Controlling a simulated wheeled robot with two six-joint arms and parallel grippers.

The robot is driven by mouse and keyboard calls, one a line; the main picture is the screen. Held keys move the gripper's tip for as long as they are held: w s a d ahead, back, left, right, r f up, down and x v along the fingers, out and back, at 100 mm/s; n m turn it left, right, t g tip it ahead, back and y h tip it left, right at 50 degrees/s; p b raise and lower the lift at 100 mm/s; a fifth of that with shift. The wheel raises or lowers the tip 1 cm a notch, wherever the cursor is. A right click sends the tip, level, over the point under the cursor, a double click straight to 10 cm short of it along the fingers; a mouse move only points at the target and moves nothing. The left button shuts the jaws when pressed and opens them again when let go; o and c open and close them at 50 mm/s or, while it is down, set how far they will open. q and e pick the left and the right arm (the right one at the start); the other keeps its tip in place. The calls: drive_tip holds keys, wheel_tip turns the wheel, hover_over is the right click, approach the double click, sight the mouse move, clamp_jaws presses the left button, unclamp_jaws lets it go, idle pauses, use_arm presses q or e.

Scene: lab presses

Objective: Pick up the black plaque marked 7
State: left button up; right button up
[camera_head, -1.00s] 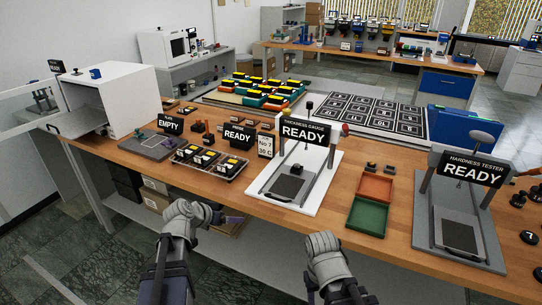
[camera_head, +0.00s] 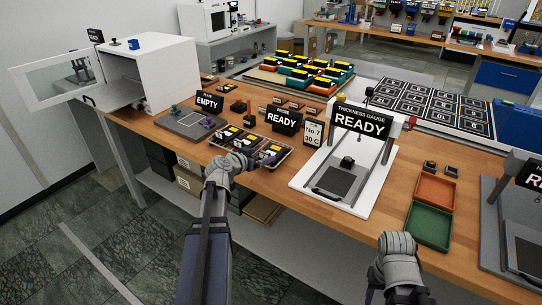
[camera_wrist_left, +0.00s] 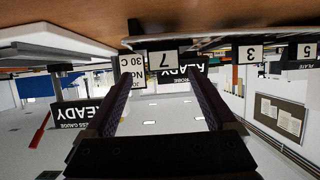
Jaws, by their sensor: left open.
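A low tray (camera_head: 243,158) on the bench holds several black plaques with white and yellow labels. In the left wrist view, which is upside down, the black plaque marked 7 (camera_wrist_left: 163,62) shows between my finger tips, with plaques 3 (camera_wrist_left: 250,54) and 5 (camera_wrist_left: 307,50) beside it. In the head view the rightmost plaque (camera_head: 270,152) appears to be the 7, though its number is unreadable there. My left gripper (camera_head: 246,162) is open and empty at the tray's front edge. My right gripper (camera_head: 396,248) is in front of the bench; its fingers are hidden.
A card reading No 7, 30 C (camera_head: 313,133) and a READY sign (camera_head: 283,120) stand behind the tray. The white thickness gauge (camera_head: 345,180) is to its right, then red and green trays (camera_head: 428,224). A grey plate (camera_head: 190,123) lies left, near an open white oven (camera_head: 160,75).

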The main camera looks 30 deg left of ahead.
sight(264, 153)
use_arm(q)
drive_tip(key=shift+a+b+x, duration=0.15)
drive_tip(key=shift+b+x, duration=0.35)
drive_tip(key=shift+x, duration=0.8)
drive_tip(key=shift+a+b+x, duration=0.1)
drive_tip(key=shift+b+x, duration=0.4)
drive_tip(key=shift+x, duration=0.8)
drive_tip(key=shift+s, duration=0.1)
clamp_jaws()
